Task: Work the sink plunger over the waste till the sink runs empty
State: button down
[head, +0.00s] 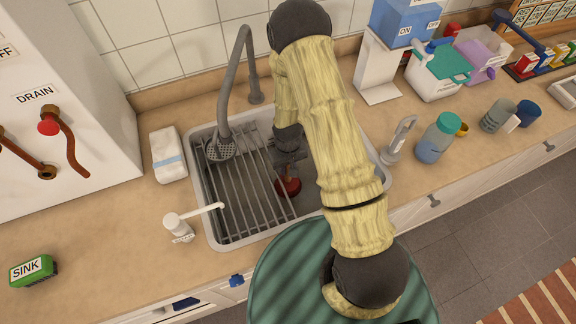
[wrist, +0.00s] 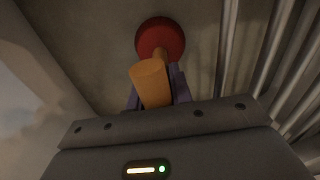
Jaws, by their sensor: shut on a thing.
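The sink plunger has a red cup (head: 289,187) low in the right part of the sink (head: 204,215), just right of the metal rack. In the wrist view the red cup (wrist: 160,36) is beyond the wooden handle (wrist: 150,82). My gripper (head: 291,158) is over the sink and shut on the handle; its dark fingers flank it in the wrist view (wrist: 158,92). The cup appears to be at the basin floor, but I cannot tell whether it presses on it. The waste is hidden. No clear water surface shows.
A wire rack (head: 245,195) covers the sink's left part. A grey tap (head: 240,75) arches over it. A white dispenser (head: 180,228) stands at the front left, and a metal-handled item (head: 400,140) and a teal-lidded jar (head: 437,140) stand at the right.

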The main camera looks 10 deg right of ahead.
jog(key=shift+f, duration=0.45)
jog(key=shift+r, duration=0.1)
jog(key=shift+r+p, duration=1.1)
jog(key=shift+r, duration=0.65)
jog(key=shift+f+b, duration=1.45)
jog(key=shift+f, duration=0.45)
jog(key=shift+r, duration=0.15)
jog(key=shift+r, duration=0.1)
